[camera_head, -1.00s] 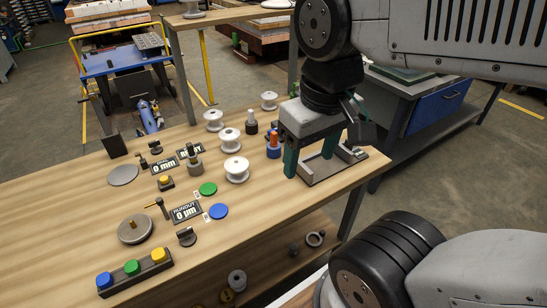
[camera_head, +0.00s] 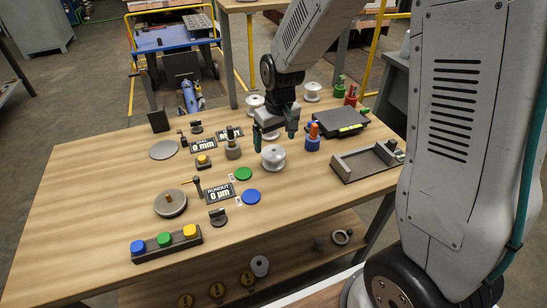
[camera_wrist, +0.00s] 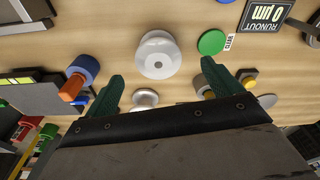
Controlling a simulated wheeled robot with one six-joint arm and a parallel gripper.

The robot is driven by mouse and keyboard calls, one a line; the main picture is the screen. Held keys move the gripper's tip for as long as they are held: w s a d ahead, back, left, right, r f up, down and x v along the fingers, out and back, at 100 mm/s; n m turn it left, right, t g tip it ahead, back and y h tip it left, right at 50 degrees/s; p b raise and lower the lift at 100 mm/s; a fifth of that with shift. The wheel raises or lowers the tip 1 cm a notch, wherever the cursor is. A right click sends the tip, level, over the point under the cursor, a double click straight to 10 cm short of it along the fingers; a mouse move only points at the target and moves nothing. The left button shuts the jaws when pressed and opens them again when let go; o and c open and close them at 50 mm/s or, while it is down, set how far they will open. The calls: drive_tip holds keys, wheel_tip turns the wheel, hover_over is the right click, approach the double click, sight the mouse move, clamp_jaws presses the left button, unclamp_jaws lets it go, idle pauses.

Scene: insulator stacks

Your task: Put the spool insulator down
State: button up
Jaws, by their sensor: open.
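White spool insulators stand upright on the wooden bench. The nearest one (camera_head: 273,158) is just in front of my gripper (camera_head: 275,141); it also shows large in the wrist view (camera_wrist: 158,54), beyond the fingertips. My gripper is open, with its two green fingers pointing down and apart. In the wrist view a second white spool (camera_wrist: 145,99) shows between the fingers, partly hidden by the gripper body; I cannot tell whether a finger touches it. Two more spools stand farther back, one at left (camera_head: 255,103) and one at right (camera_head: 312,92).
A blue-based post with an orange top (camera_head: 312,140) stands right of the gripper, near a dark flat device (camera_head: 338,123) and a grey open tray (camera_head: 365,161). A dark-topped post (camera_head: 233,148) is left. Green (camera_head: 243,174) and blue (camera_head: 251,197) discs lie in front.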

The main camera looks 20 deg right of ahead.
sight(274, 150)
drive_tip(key=f, duration=0.3)
drive_tip(key=w+f, duration=0.1)
drive_tip(key=f, duration=0.4)
drive_tip(key=shift+w+f, duration=0.3)
drive_tip(key=shift+r, duration=0.1)
drive_tip(key=c, duration=1.4)
